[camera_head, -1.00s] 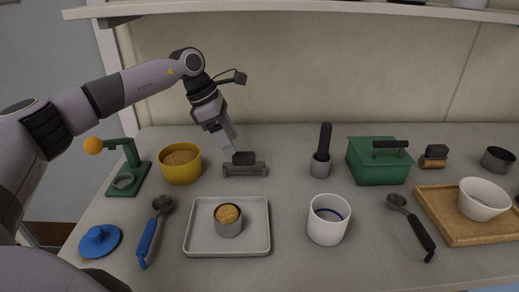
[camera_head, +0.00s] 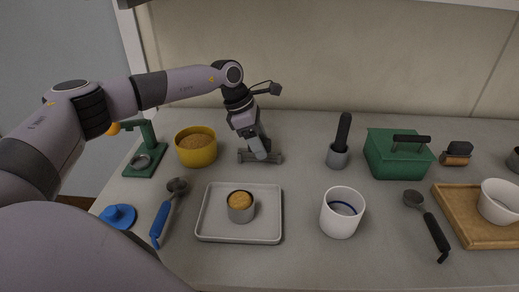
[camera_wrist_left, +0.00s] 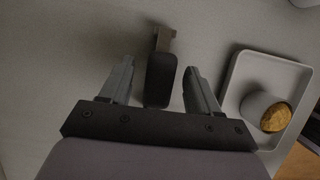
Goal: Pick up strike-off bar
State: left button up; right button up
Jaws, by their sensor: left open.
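The strike-off bar (camera_head: 274,158) lies on the counter in the head view, a grey bar behind the metal tray. In the left wrist view its black handle (camera_wrist_left: 160,82) points toward my palm, with a brownish-grey end (camera_wrist_left: 165,40) beyond it. My left gripper (camera_head: 261,153) is down at the bar and hides most of the handle in the head view. In the left wrist view the left gripper (camera_wrist_left: 158,70) is open, one finger on each side of the handle, with visible gaps. My right gripper is in neither view.
A grey tray (camera_head: 210,232) holding a metal cup of soil (camera_head: 240,213) is in front of the bar. A yellow bowl (camera_head: 196,151) stands close on its left. A pestle in a grey cup (camera_head: 338,158) and a green box (camera_head: 397,160) stand to the right.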

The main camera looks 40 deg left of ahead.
pick_arm(q)
grip_shut()
jog(key=shift+r, duration=0.1)
jog(key=shift+r, duration=0.1)
notch_tip(320, 180, up, 10)
jog(key=shift+f, duration=0.1)
